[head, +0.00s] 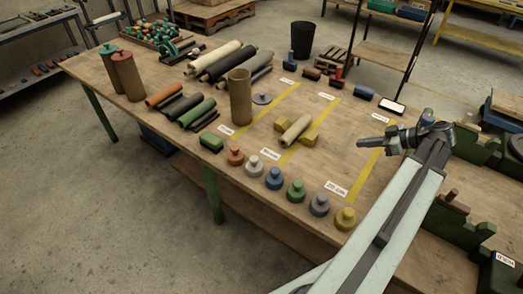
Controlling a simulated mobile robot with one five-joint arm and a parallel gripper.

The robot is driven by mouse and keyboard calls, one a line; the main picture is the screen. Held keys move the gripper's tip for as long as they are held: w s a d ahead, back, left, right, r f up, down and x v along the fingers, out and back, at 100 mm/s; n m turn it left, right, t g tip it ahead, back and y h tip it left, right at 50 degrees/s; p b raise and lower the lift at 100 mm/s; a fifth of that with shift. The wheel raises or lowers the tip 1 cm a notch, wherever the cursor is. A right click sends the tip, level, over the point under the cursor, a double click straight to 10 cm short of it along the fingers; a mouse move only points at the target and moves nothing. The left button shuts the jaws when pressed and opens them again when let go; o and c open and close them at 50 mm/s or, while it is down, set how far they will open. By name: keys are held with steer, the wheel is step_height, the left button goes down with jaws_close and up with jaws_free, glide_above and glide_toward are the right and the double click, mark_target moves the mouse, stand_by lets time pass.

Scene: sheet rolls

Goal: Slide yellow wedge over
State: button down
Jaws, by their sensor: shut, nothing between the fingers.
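Two mustard-yellow wedges lie on the wooden table (225,190) in the head view. One yellow wedge (311,138) is at the right of a short beige roll (295,131). The other yellow wedge (281,125) is at its left, partly hidden by the roll. Both appear close against the roll; I cannot tell whether they touch it. My gripper (364,144) is shut and empty, to the right of the right wedge and apart from it. Its height above the table is hard to tell.
Yellow tape strips (270,110) and white labels mark the table. A row of coloured knobbed weights (274,178) stands along the near edge. A brown upright tube (240,97) stands left of the beige roll. Dark and pale rolls (222,62) lie farther back.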

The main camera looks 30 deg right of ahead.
steer(key=w+a+f+n+g, duration=0.1)
steer(key=w+a+n+g, duration=0.1)
steer(key=w+a, duration=0.4)
steer(key=w+a+f+n+g+y, duration=0.1)
steer(key=w+a, duration=0.4)
steer(key=a, duration=1)
steer(key=w+a+f+n+g+y, duration=0.1)
steer(key=w+a+n+g, duration=0.2)
steer(key=w+a, duration=0.3)
steer(key=a, duration=0.5)
steer(key=shift+w+f+g, duration=0.15)
steer(key=shift+w+g, duration=0.15)
steer(key=shift+w, duration=0.05)
